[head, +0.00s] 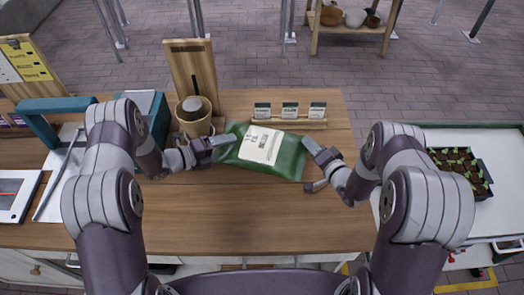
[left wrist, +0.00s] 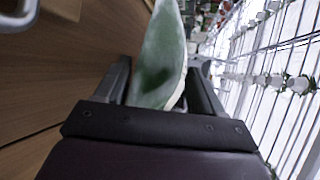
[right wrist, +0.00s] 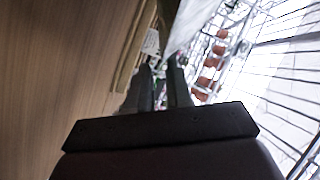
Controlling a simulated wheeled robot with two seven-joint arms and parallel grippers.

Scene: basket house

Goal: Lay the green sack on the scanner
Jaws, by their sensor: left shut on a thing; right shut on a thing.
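The green sack (head: 289,162) with a white printed label spans the space between my two grippers over the middle of the wooden table. My left gripper (head: 222,147) is shut on its left end; the green sack (left wrist: 158,65) shows between the fingers in the left wrist view. My right gripper (head: 315,152) is shut on its right end; in the right wrist view the fingers are close together and the sack is hard to make out. I cannot tell whether the sack's underside touches the table. A teal-framed device (head: 50,105), possibly the scanner, stands at the left, partly hidden by my left arm.
A round wooden pot (head: 193,124) and an upright slotted board (head: 190,72) stand behind my left gripper. A rack with small cards (head: 290,110) lies behind the sack. A white tablet (head: 14,194) is at far left. The table's front middle (head: 250,215) is clear.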

